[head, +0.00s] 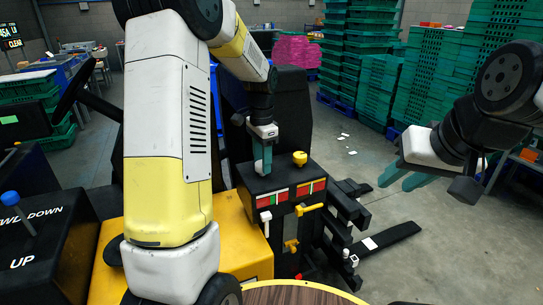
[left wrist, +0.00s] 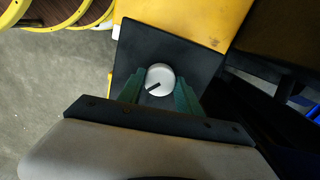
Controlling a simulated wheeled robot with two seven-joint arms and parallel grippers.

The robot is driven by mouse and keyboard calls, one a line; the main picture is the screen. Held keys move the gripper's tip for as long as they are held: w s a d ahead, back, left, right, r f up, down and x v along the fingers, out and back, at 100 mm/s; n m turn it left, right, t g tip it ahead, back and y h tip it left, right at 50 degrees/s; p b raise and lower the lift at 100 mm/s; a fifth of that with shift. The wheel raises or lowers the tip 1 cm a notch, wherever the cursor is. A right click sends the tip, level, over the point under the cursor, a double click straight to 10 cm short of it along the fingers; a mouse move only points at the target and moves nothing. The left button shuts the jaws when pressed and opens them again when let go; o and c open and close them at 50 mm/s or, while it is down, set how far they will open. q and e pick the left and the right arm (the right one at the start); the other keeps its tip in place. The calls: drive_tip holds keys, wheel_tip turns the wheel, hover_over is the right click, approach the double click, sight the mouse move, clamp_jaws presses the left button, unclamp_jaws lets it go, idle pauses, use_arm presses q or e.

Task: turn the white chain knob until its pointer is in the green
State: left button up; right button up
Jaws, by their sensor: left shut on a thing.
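The white chain knob (left wrist: 160,76) sits on top of a black control box and has a short black pointer. In the left wrist view the pointer aims to the lower left. My left gripper (left wrist: 158,94) is shut on the knob, with a green finger on each side of it. In the head view the left gripper (head: 263,158) points down onto the knob (head: 260,168). A red and green strip (head: 272,198) lies on the box's front below it; I cannot tell which colour the pointer meets. My right gripper (head: 402,176) is open and empty, off to the right.
A yellow knob (head: 300,158) stands right of the white one, above a second red-green strip (head: 311,187). A white lever (head: 266,218) and a yellow lever (head: 309,208) stick out in front. Black forks (head: 388,238) extend to the right. Green crates (head: 360,55) stand behind.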

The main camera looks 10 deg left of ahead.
use_arm(q)
drive_tip(key=m, duration=0.5)
drive_tip(key=shift+m, duration=0.3)
drive_tip(key=shift+r+m, duration=0.1)
drive_tip(key=shift+m, duration=2.1)
drive_tip(key=o, duration=1.4)
drive_tip(key=shift+c, duration=0.2)
wheel_tip(320, 180, up, 8)
drive_tip(key=shift+f, duration=0.15)
